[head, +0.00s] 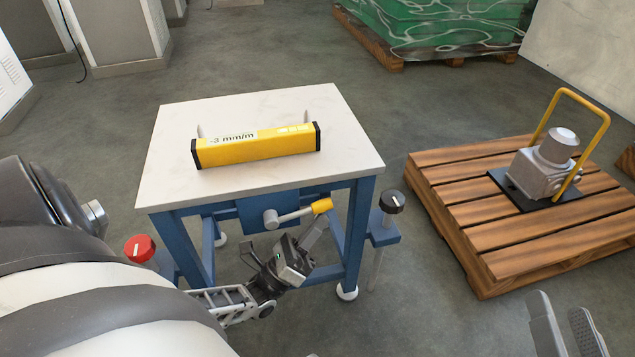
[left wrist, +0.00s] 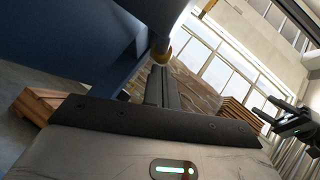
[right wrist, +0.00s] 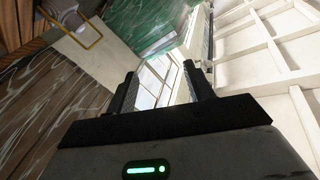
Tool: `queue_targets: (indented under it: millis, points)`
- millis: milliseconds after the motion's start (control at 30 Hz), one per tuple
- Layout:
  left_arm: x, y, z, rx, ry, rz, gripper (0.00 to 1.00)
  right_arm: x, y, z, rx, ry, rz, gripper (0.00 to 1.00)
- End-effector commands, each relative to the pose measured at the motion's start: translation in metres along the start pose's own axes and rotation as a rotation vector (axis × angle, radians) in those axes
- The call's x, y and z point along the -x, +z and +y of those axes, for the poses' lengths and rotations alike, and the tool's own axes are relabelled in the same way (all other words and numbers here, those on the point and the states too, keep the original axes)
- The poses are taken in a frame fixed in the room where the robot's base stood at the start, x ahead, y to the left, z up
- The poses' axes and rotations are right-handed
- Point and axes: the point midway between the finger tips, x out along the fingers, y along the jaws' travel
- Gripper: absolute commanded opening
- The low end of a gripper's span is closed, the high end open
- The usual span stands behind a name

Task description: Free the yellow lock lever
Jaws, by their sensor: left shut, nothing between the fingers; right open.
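The yellow lock lever (head: 321,206) is a yellow-tipped grey handle on a round pivot at the front of the blue table frame, under the tabletop. It points right and slightly up. Its yellow tip also shows in the left wrist view (left wrist: 162,56). My left gripper (head: 317,228) is shut and empty just below the yellow tip; in the left wrist view its fingers (left wrist: 162,85) are together, pointing toward the tip. I cannot tell whether they touch it. My right gripper (head: 568,325) is open and empty at the lower right, far from the lever; its spread fingers show in the right wrist view (right wrist: 165,85).
A white-topped table (head: 260,110) carries a yellow level (head: 255,146) reading about -3 mm/m. A red knob (head: 139,248) is at its left and a black knob (head: 391,201) at its right. A wooden pallet (head: 450,200) with a grey machine (head: 543,168) stands at the right.

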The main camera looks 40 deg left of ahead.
Motion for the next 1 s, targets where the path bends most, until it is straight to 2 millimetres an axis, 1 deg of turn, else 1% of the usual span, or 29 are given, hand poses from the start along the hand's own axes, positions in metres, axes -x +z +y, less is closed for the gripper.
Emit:
queue_targets:
  millis: [333, 467, 567, 667, 700, 800, 900, 1000]
  points:
    - [-0.001, 0.000, 0.000, 0.001, -0.003, -0.001, 0.00, 0.000, -0.002, 0.000, 0.005, -0.001, 0.006, 0.53]
    - [0.008, -0.001, 0.000, 0.000, 0.000, 0.000, 0.00, 0.000, -0.001, 0.000, 0.008, -0.001, 0.009, 0.53]
    - [0.025, -0.002, 0.000, 0.000, 0.002, 0.001, 0.00, 0.000, -0.002, 0.001, 0.014, 0.000, 0.015, 0.53]
    - [0.049, -0.002, 0.001, -0.001, 0.003, 0.001, 0.00, -0.001, -0.002, 0.002, 0.030, 0.000, 0.028, 0.53]
    - [0.059, -0.002, 0.001, 0.001, 0.003, 0.002, 0.00, -0.001, -0.004, 0.002, 0.040, -0.002, 0.037, 0.53]
    - [0.085, -0.003, 0.001, 0.000, 0.002, 0.002, 0.00, -0.006, -0.017, -0.001, 0.112, -0.030, 0.101, 0.53]
    - [0.108, -0.003, 0.001, 0.001, 0.002, 0.000, 0.00, -0.008, -0.025, -0.002, 0.170, -0.044, 0.156, 0.53]
    - [0.128, -0.003, 0.002, 0.001, 0.001, -0.001, 0.00, -0.009, -0.035, -0.003, 0.232, -0.059, 0.213, 0.53]
